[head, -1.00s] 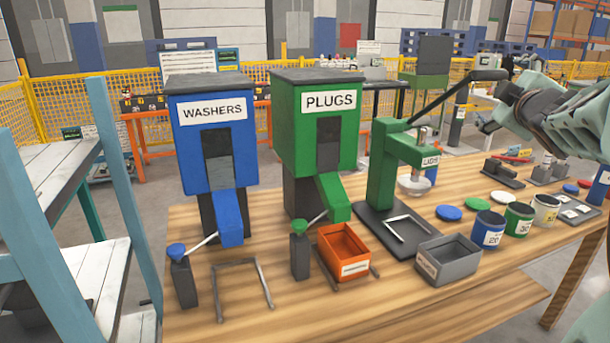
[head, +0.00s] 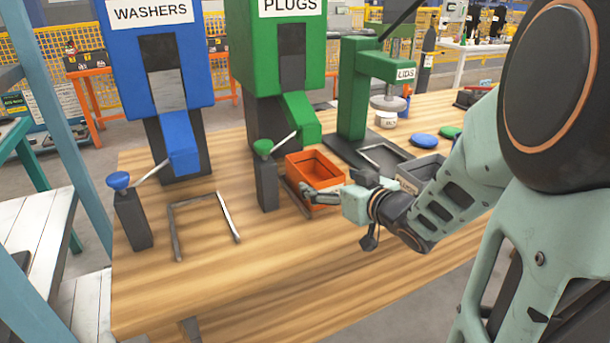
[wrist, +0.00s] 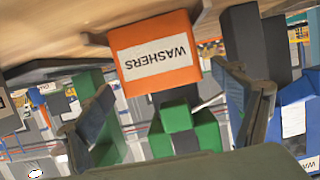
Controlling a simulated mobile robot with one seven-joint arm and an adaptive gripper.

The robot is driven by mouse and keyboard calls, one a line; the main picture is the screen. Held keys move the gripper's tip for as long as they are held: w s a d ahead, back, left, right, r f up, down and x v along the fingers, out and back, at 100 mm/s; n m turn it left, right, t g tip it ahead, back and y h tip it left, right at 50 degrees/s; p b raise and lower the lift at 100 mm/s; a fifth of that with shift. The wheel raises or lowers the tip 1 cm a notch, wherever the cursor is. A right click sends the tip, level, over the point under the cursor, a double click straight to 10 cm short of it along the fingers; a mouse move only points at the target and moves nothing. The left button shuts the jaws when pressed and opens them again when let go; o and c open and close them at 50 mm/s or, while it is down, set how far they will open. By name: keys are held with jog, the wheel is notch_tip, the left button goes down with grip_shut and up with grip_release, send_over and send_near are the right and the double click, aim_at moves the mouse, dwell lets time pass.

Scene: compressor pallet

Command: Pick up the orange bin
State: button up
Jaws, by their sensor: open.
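The orange bin (head: 308,168) sits upright on the wooden table, in front of the green PLUGS dispenser. My gripper (head: 318,196) is at its near side, partly covering its front. In the wrist view, which is upside down, the bin (wrist: 160,32) shows a white label reading WASHERS. There the open fingers of my gripper (wrist: 163,80) stand one to each side of the bin's front. I see no clear contact, and how far the fingers overlap the bin walls is hard to tell.
The green PLUGS dispenser (head: 283,60) with its lever (head: 265,175) stands close behind and left of the bin. A grey bin (head: 420,170) and the green lid press (head: 352,90) are to the right. An empty metal frame (head: 228,215) lies left. The table front is clear.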

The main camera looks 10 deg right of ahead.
aim_at(314, 175)
jog(key=x, duration=0.3)
jog(key=shift+b, duration=0.35)
jog(key=b+x, duration=0.1)
jog(key=x, duration=0.1)
jog(key=b+x, duration=0.1)
jog(key=x, duration=0.1)
jog(key=shift+a+f, duration=0.15)
jog(key=shift+f, duration=0.1)
jog(key=shift+w, duration=0.4)
jog(key=c, duration=1.2)
